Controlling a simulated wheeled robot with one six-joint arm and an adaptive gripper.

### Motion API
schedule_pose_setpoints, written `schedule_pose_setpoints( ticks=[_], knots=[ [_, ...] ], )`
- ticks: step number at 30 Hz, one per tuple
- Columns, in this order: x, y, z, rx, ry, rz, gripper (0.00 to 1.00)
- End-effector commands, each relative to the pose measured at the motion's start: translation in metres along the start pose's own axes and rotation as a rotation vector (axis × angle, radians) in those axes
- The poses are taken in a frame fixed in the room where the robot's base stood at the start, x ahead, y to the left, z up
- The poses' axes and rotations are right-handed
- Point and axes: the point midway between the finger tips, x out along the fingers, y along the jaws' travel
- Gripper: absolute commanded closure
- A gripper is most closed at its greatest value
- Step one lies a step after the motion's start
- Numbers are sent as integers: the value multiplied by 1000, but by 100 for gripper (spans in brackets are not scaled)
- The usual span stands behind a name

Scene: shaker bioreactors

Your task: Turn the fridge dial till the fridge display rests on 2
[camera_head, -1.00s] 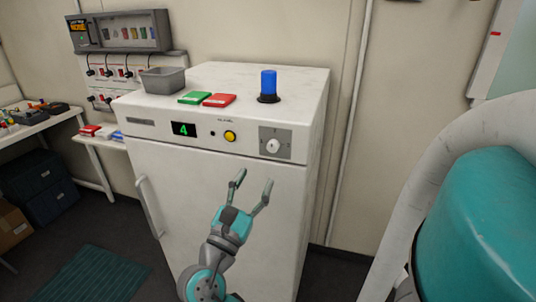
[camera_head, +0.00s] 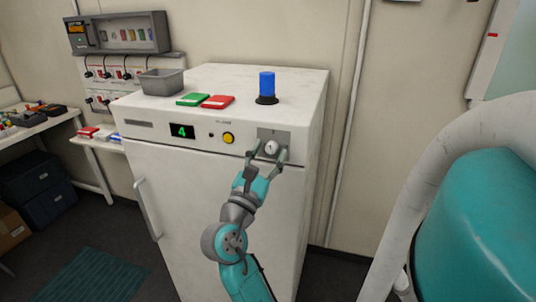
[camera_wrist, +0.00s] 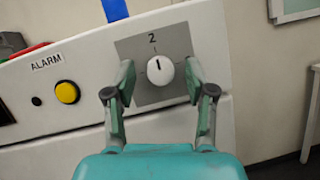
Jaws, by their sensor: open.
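The white fridge (camera_head: 200,190) stands against the wall. Its display (camera_head: 182,131) shows a green 4. The fridge dial (camera_head: 271,147) is a white round knob on a grey plate at the upper right of the fridge front. In the wrist view the dial (camera_wrist: 160,70) has a dark pointer mark near the top, slightly left, and a 2 is printed above it on the plate (camera_wrist: 152,48). My gripper (camera_head: 267,153) is open, with its fingers on either side of the dial. In the wrist view the fingers (camera_wrist: 158,86) flank the knob with visible gaps.
A yellow button (camera_head: 228,138) under an ALARM label sits left of the dial. On the fridge top are a blue beacon (camera_head: 267,86), a red box (camera_head: 217,102), a green box (camera_head: 194,99) and a grey bin (camera_head: 161,82). The fridge handle (camera_head: 147,208) is at left.

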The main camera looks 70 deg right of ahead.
Motion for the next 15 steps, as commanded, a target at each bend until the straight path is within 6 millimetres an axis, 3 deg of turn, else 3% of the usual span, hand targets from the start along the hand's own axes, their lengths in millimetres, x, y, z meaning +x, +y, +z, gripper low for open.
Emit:
schedule_pose_setpoints(
  ticks=[1,6,8,15],
  knots=[
    [0,0,0,0,0,0,45],
    [0,0,0,0,0,0,88],
    [0,0,0,0,0,0,100],
    [0,0,0,9,1,-4,100]
  ],
)
